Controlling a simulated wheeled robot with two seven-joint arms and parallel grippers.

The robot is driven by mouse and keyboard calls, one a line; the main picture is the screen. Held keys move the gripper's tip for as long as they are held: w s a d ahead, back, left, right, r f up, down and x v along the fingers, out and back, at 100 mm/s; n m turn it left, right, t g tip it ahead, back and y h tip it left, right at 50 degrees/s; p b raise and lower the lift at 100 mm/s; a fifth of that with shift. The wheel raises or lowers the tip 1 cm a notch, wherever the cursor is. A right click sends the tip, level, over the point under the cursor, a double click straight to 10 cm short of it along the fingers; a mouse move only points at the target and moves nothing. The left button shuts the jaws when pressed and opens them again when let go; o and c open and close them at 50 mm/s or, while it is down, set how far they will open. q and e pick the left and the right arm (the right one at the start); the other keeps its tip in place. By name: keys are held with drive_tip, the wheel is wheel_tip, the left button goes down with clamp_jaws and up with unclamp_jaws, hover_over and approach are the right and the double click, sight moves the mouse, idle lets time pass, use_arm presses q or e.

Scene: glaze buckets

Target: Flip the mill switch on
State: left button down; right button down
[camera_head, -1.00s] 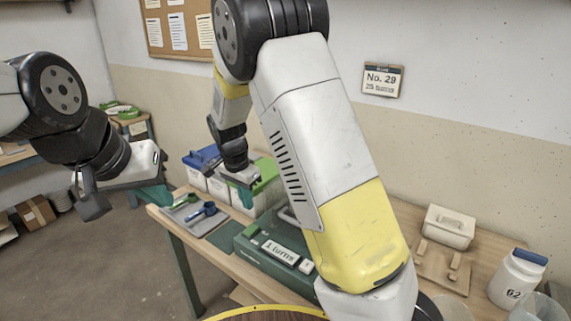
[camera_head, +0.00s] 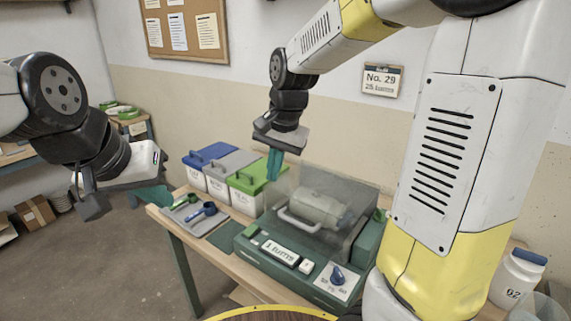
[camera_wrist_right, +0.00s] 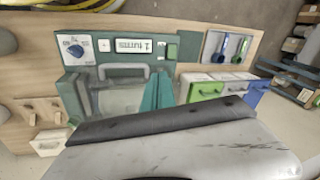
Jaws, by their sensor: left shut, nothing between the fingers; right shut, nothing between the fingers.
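The green mill (camera_head: 262,262) stands on the bench, with a clear cover over a pale jar (camera_head: 318,208). Its front has a "1 turns" display (camera_head: 279,252), a white button (camera_head: 306,266) and a blue knob (camera_head: 337,277) on a white plate. A small green part (camera_head: 252,231) sits left of the display; which control is the switch I cannot tell. The right wrist view also shows the mill (camera_wrist_right: 88,72) and knob (camera_wrist_right: 75,49). My right gripper (camera_head: 274,165) is shut and empty, above the mill's back left, apart from it. My left gripper (camera_head: 153,196) is shut and empty, left of the bench.
Blue-lidded (camera_head: 205,155), grey-lidded (camera_head: 231,163) and green-lidded (camera_head: 256,175) buckets stand left of the mill. A grey tray (camera_head: 186,216) holds a green and a blue scoop. A white jar (camera_head: 519,272) stands at right. My right arm hides part of the bench's right side.

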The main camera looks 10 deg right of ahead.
drive_tip(key=s+d+r+n+t, duration=0.1)
drive_tip(key=s+d+r+n, duration=0.1)
drive_tip(key=s, duration=0.4)
drive_tip(key=shift+d+r+y, duration=0.4)
drive_tip(key=shift+d+r, duration=0.45)
drive_tip(key=shift+d, duration=0.05)
drive_tip(key=shift+w, duration=0.1)
drive_tip(key=m+g+h, duration=0.2)
drive_tip(key=m+h, duration=0.2)
drive_tip(key=m, duration=0.1)
hover_over(254, 226)
drive_tip(key=s+a, duration=0.2)
wheel_tip(254, 226, down, 12)
drive_tip(key=shift+a+r, duration=0.1)
drive_tip(key=f, duration=0.4)
drive_tip(key=w+d+f, duration=0.1)
drive_tip(key=f, duration=0.8)
drive_tip(key=shift+w+d+f, duration=0.3)
drive_tip(key=shift+d+f, duration=0.05)
drive_tip(key=shift+f, duration=0.05)
